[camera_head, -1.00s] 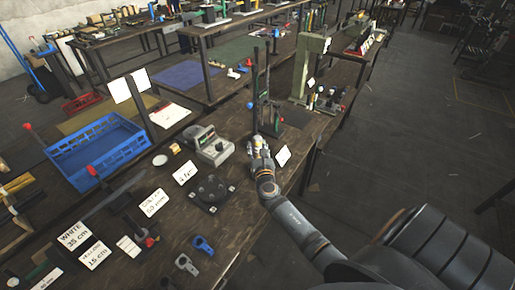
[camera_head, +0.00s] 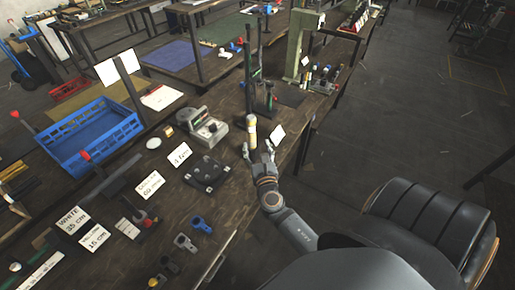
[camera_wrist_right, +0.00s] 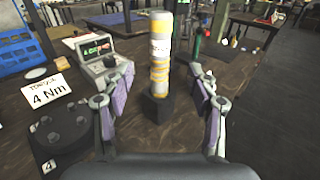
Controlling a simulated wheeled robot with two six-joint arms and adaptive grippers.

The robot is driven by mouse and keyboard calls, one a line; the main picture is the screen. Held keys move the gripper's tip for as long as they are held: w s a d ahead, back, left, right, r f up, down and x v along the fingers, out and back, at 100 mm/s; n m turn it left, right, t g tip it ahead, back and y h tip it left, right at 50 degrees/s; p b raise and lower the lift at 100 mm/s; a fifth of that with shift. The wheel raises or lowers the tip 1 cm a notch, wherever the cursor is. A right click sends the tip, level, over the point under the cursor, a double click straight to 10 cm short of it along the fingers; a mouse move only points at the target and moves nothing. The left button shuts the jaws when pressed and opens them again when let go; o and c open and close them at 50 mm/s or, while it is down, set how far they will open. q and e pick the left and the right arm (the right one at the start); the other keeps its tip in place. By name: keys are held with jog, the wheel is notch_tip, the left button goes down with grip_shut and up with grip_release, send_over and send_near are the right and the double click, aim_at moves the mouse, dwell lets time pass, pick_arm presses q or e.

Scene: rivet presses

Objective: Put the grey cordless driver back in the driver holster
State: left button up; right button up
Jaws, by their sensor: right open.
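An upright grey-white cylinder with yellow bands (camera_head: 251,129) stands near the right edge of the bench; it also shows in the right wrist view (camera_wrist_right: 160,50). I take it for the driver, but its shape does not make this certain. Its lower end meets a black square block (camera_wrist_right: 153,108), perhaps the holster; I cannot tell how deep it sits. My right gripper (camera_head: 258,148) is open, on the near side of the cylinder. In the wrist view its fingers stand apart to the left and right of the cylinder, with gaps on both sides. My left gripper is out of view.
A grey meter with a green display (camera_head: 205,127) stands left of the cylinder. A black round plate (camera_head: 208,172) and a 4 Nm card (camera_wrist_right: 46,90) are nearer. Tall presses (camera_head: 250,75) rise behind.

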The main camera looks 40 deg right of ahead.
jog(key=shift+s+a, duration=0.2)
jog(key=shift+s, duration=0.25)
dwell(0.4)
